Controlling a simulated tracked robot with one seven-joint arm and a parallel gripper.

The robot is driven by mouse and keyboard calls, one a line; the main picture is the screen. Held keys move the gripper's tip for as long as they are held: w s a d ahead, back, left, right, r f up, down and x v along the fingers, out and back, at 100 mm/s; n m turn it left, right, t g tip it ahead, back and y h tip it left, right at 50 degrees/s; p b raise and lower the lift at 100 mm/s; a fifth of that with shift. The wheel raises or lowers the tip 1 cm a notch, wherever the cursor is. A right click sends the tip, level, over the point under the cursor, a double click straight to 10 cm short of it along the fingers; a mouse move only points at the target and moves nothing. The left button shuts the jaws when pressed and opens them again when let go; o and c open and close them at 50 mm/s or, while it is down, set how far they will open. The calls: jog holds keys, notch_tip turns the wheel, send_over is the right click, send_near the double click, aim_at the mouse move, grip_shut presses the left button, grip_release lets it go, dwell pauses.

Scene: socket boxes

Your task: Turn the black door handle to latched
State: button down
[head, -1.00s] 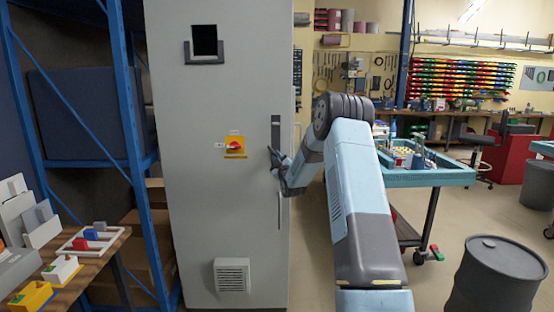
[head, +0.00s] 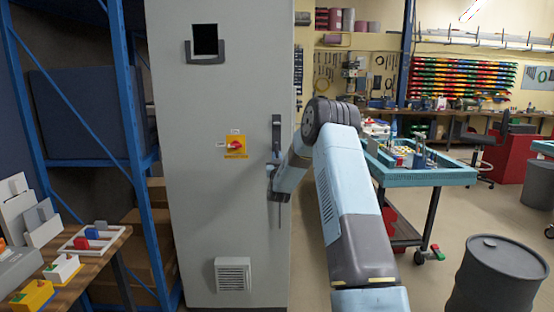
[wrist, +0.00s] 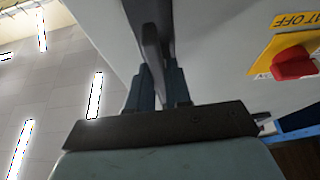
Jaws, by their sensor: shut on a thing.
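The tall grey cabinet (head: 200,115) carries the black door handle (head: 276,132) near the right edge of its door. In the head view the handle's upper part runs upright, and its lower part is hidden at my gripper (head: 273,177). In the wrist view the dark handle bar (wrist: 152,50) passes between the two fingers of my gripper (wrist: 160,88), which is shut on it. The exact angle of the handle is hard to tell.
A red rotary switch on a yellow plate (head: 236,147) sits left of the handle. A blue shelf rack (head: 130,130) and a small table (head: 105,250) stand at left. A teal workbench (head: 430,176) and dark barrel (head: 493,275) stand at right.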

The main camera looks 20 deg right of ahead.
jog(key=shift+f+m, duration=0.2)
jog(key=shift+m, duration=0.1)
jog(key=c, duration=1.1)
grip_release()
jog(key=shift+r, duration=0.1)
jog(key=shift+c, duration=0.2)
jog(key=v, duration=1.3)
jog(key=shift+s+a+f, duration=0.2)
jog(key=shift+s+a, duration=0.05)
